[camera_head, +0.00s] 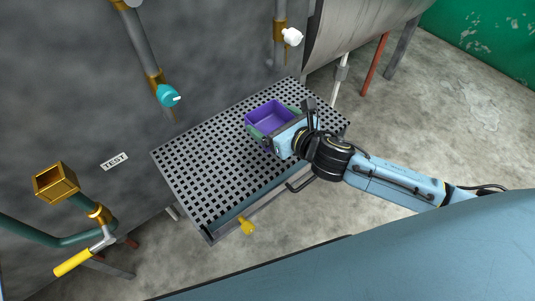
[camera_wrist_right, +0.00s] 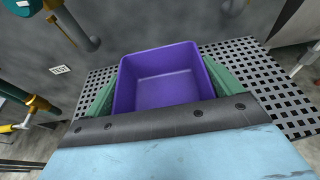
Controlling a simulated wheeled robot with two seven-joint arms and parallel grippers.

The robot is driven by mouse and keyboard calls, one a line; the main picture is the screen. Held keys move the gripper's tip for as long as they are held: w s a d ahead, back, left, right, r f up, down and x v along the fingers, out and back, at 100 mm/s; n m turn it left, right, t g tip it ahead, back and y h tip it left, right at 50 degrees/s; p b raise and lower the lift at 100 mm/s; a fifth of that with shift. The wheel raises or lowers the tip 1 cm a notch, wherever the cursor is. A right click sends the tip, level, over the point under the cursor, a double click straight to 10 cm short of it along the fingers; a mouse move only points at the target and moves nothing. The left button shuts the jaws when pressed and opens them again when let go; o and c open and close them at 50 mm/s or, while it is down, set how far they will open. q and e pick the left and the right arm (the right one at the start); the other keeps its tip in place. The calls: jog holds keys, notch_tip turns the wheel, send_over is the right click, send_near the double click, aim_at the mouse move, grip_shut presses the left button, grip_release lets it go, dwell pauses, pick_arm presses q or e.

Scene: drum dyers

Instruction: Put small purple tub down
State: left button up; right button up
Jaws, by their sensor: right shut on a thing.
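The small purple tub (camera_head: 269,115) is an open, empty square box over the right part of a perforated metal grate (camera_head: 200,165). My right gripper (camera_head: 271,131) is at the tub, with its arm coming in from the right. In the right wrist view the tub (camera_wrist_right: 165,82) sits upright between the green fingers of the gripper (camera_wrist_right: 162,95), one on each side, and they are shut on it. The grate (camera_wrist_right: 262,75) shows on both sides of the tub. I cannot tell whether the tub's base touches the grate. My left gripper is not in view.
Pipes with a teal valve handle (camera_head: 168,96) and a white knob (camera_head: 292,37) hang by the wall behind the grate. A brass funnel (camera_head: 56,182) and a yellow-handled lever (camera_head: 73,262) are at the left. A large metal drum (camera_head: 350,25) stands behind right. The grate's left part is bare.

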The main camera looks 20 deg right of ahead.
notch_tip(320, 180, down, 5)
jog(key=shift+a+f+b, duration=0.15)
jog(key=shift+f+b, duration=0.05)
jog(key=shift+b, duration=0.6)
notch_tip(320, 180, down, 4)
jog(key=shift+w+f+b, duration=0.1)
jog(key=shift+f+b, duration=0.05)
jog(key=shift+b, duration=0.75)
jog(key=shift+f, duration=0.15)
jog(key=o, duration=0.6)
jog(key=shift+f, duration=0.1)
jog(key=shift+o, duration=1.1)
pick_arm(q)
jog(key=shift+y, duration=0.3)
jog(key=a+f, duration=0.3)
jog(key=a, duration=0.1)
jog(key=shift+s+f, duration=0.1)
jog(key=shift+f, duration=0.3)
